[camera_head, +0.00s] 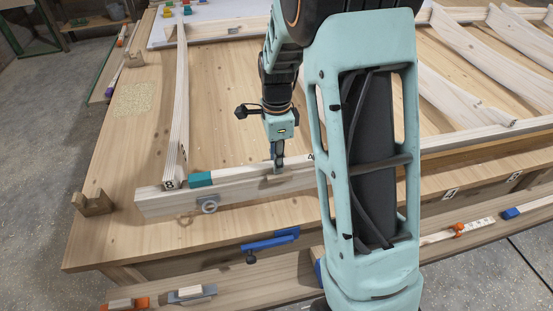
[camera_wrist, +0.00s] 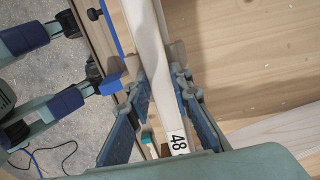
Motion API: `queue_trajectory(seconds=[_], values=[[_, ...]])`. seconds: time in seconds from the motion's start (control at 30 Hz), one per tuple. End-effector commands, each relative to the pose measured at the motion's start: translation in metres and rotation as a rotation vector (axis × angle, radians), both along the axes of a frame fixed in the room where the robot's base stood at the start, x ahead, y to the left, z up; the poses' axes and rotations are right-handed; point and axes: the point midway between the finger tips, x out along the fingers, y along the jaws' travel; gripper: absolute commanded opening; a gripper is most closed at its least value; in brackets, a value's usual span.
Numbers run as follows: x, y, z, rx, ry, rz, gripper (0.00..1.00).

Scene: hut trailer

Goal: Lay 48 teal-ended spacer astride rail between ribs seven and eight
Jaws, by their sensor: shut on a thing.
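The spacer is a pale wooden bar with a teal end (camera_head: 200,179). In the wrist view its pale bar (camera_wrist: 150,35) carries the label 48 and runs between the fingers. My gripper (camera_head: 278,170) points down and is shut on it along its length. The spacer runs along the pale front rail (camera_head: 160,205), its teal end near the rail's left end. I cannot tell whether it rests on the rail or hangs just above. Rib eight (camera_head: 176,130), marked 8, stands just left of the teal end. My arm hides the spacer's right part and the rib seven area.
More pale curved ribs (camera_head: 480,60) lie at the right. A notched wooden block (camera_head: 92,203) sits at the bench's left corner. A blue clamp (camera_head: 270,240) is on the front edge. Bare bench top (camera_head: 120,235) shows at the left front.

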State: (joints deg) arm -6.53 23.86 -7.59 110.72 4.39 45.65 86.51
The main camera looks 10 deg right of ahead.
Motion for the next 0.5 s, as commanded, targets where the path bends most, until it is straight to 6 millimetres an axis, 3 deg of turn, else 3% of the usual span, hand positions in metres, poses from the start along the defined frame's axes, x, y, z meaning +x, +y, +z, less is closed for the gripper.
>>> queue_trajectory(seconds=[0.03,0.2,0.5], values=[[0.0000,0.0001,-0.0009,0.000,0.000,0.000,0.22],[-0.0003,0.0001,-0.0010,0.000,0.001,0.000,0.40],[-0.0005,0.0002,0.0001,0.000,0.001,0.000,0.40]])
